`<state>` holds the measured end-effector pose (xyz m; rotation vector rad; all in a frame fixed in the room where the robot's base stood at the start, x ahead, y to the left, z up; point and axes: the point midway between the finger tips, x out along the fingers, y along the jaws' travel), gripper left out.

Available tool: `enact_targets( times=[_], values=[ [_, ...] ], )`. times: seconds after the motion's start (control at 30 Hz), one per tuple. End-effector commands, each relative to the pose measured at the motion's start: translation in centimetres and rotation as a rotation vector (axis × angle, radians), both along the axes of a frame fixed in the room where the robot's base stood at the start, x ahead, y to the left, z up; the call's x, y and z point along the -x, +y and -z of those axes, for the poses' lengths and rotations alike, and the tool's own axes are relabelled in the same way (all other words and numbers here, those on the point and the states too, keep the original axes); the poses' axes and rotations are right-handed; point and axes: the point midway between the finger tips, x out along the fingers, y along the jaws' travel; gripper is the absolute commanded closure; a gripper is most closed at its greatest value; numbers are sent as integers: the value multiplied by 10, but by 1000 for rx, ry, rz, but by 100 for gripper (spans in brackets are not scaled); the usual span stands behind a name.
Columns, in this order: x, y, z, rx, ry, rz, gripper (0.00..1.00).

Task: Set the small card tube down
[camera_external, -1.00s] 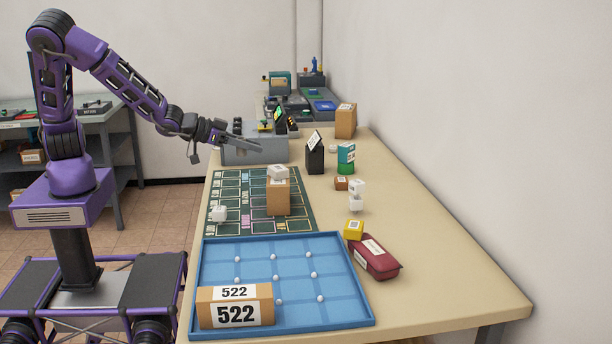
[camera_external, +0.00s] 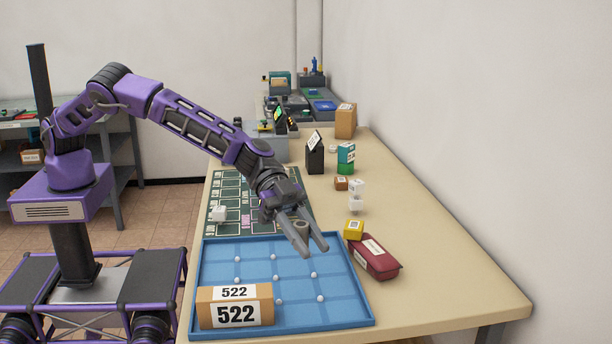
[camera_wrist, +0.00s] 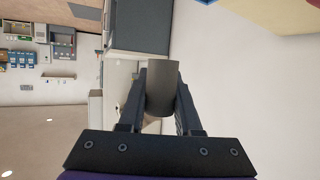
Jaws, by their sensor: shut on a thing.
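My gripper (camera_external: 315,250) is over the right far part of the blue tray (camera_external: 215,247), its fingers pointing toward the camera and down. The small card tube (camera_external: 301,225) is between its fingers, a short grey-brown cylinder mostly covered by them in the external view. In the wrist view the tube (camera_wrist: 161,88) sits between both fingers, touching them, and looks dark. The gripper is shut on it. The tube appears held above the tray; its exact height is hard to tell.
A brown 522 box (camera_external: 236,306) lies at the tray's near left, with several white balls in the tray. A yellow cube (camera_external: 354,229) and a maroon pouch (camera_external: 373,257) are right of the gripper. The table's right front (camera_external: 450,290) is clear.

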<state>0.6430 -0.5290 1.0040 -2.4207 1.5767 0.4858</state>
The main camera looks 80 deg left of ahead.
Motion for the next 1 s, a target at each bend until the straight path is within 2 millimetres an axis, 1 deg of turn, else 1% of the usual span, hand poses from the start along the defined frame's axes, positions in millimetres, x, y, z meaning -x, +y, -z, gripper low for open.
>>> enact_targets(
  times=[0.03, 0.13, 0.23, 0.37, 0.47, 0.63, 0.7, 0.87, 1.0],
  values=[
    [0, -11, 0, 2, -2, 42, 100],
    [4, -27, -1, 3, -2, 108, 100],
    [5, -35, -3, 2, -2, 148, 100],
    [6, -40, -3, 1, -1, 175, 100],
    [7, -41, 11, -1, 1, 182, 100],
    [7, -42, 43, -1, 1, 182, 100],
    [7, -42, 52, -1, -1, 181, 100],
    [7, -42, 63, -1, -2, 182, 100],
    [7, -42, 81, -1, 0, 181, 100]
  ],
)
